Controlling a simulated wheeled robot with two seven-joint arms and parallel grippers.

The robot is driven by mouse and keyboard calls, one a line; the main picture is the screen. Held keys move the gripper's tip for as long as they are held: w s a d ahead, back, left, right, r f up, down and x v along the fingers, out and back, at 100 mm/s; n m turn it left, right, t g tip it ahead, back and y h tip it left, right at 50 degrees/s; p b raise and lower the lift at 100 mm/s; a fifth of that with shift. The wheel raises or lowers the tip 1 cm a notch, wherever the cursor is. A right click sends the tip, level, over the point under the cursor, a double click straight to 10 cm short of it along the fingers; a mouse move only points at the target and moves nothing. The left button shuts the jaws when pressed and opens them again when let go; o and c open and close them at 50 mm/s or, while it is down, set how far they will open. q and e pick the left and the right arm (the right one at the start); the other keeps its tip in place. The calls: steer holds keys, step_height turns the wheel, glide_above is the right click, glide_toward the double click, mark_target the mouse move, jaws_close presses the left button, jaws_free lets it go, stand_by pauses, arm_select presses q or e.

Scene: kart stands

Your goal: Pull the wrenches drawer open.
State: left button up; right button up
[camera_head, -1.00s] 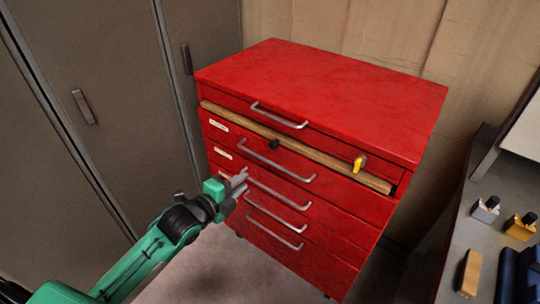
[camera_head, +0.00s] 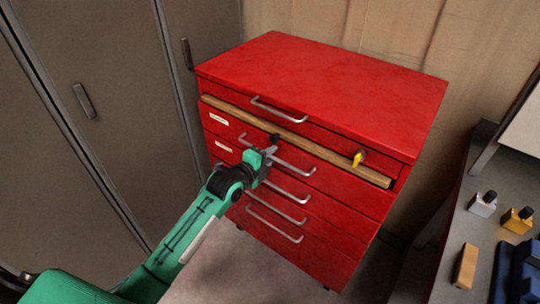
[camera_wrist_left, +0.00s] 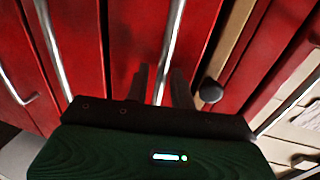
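The red cabinet (camera_head: 320,70) has several drawers, which look shut. Two of them carry small white labels (camera_head: 219,119), too small to read, so I cannot tell which is the wrenches drawer. My left gripper (camera_head: 270,152) is at the metal handle (camera_head: 300,170) of the second drawer, just under a wooden bar (camera_head: 320,149). In the left wrist view, my left gripper's dark fingers (camera_wrist_left: 160,88) are open, one on each side of that handle (camera_wrist_left: 172,38). I cannot tell whether they touch it. My right gripper is not in view.
The wooden bar crosses the cabinet front, with a black knob (camera_head: 275,139) close to my gripper and a yellow piece (camera_head: 359,158) farther right. Grey lockers (camera_head: 90,60) stand at left. A bench (camera_head: 455,225) with small parts stands at right. Floor before the cabinet is clear.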

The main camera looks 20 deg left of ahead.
arm_select(q)
steer(key=shift+w, duration=0.1)
jaws_close()
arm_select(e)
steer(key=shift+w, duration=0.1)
